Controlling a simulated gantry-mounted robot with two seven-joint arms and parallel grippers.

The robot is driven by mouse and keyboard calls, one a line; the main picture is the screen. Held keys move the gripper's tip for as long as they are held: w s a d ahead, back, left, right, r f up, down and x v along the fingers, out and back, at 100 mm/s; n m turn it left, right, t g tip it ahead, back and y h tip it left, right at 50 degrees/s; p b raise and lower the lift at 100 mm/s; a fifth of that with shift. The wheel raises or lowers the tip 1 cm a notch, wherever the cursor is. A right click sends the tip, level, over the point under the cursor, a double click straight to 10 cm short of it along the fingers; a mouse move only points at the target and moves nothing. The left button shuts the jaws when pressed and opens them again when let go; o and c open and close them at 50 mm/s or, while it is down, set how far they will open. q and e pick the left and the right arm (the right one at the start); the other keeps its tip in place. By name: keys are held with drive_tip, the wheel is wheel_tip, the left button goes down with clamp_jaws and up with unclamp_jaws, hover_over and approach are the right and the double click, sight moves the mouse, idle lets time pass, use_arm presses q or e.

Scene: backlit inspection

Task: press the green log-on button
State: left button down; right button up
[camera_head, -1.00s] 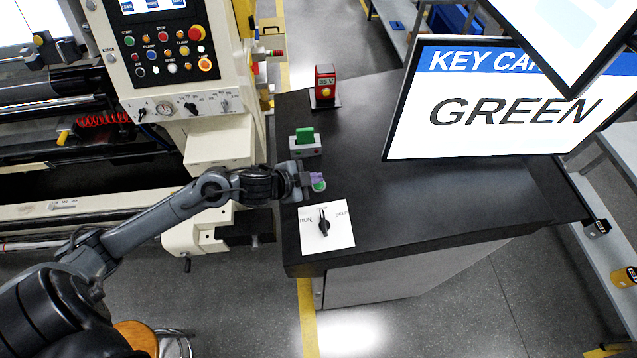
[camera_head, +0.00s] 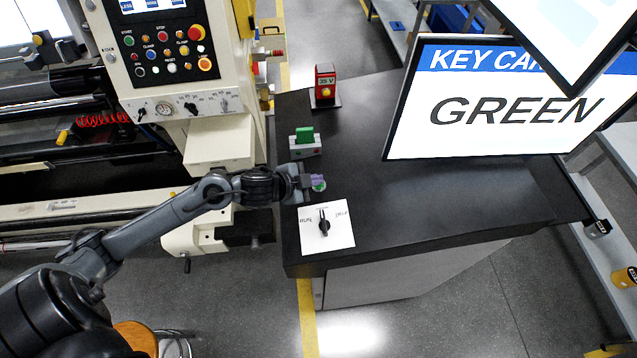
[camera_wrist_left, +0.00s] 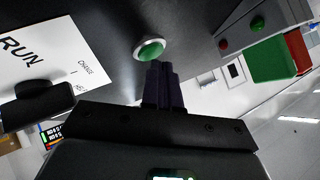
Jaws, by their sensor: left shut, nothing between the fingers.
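The green log-on button (camera_wrist_left: 150,50) is round with a pale rim and sits in the black bench top. In the head view the green button (camera_head: 319,186) shows just beyond my left gripper (camera_head: 312,181). In the left wrist view the shut fingers of my left gripper (camera_wrist_left: 161,68) are at the button's near edge and overlap its lower rim. I cannot tell whether they touch it. Nothing is between the fingers. My right gripper is not in view.
A white RUN selector plate with a black knob (camera_head: 323,226) lies in front of the button. A grey box with a green block (camera_head: 305,136) and a red device (camera_head: 325,83) stand behind. A large screen (camera_head: 490,110) reads GREEN. The bench's middle (camera_head: 400,200) is clear.

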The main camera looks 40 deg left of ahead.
use_arm(q)
drive_tip(key=shift+f, duration=0.3)
idle(0.5)
drive_tip(key=shift+r+p, duration=0.8)
drive_tip(key=shift+p, duration=0.05)
drive_tip(key=shift+s, duration=0.1)
drive_tip(key=r+p, duration=0.5)
drive_tip(key=shift+s+a, duration=0.25)
drive_tip(key=shift+a, duration=0.05)
idle(0.7)
